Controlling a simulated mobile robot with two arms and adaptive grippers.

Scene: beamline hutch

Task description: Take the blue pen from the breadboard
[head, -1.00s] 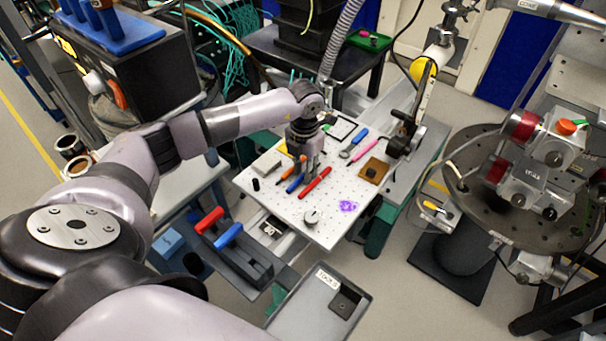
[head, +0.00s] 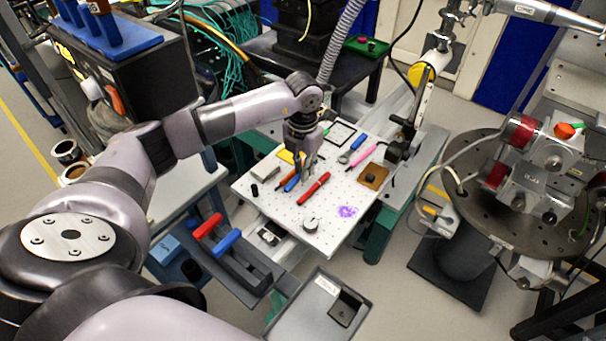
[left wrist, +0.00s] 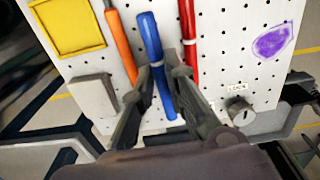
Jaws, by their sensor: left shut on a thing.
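The blue pen (head: 291,184) lies among other pens on the white perforated breadboard (head: 340,215). In the left wrist view the blue pen (left wrist: 150,38) runs up between the fingers of my left gripper (left wrist: 161,76), its lower end showing past them. My left gripper (head: 301,177) is down at the board, shut on the blue pen. The pen still looks at or very near the board surface; I cannot tell whether it touches. My right gripper is not in view.
A red pen (left wrist: 190,50) lies close right of the blue pen, an orange tool (left wrist: 121,48) close left. A grey block (left wrist: 93,97), a yellow pad (left wrist: 70,25) and a round knob (left wrist: 241,112) are nearby. The purple-stained patch (head: 347,211) is clear of objects.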

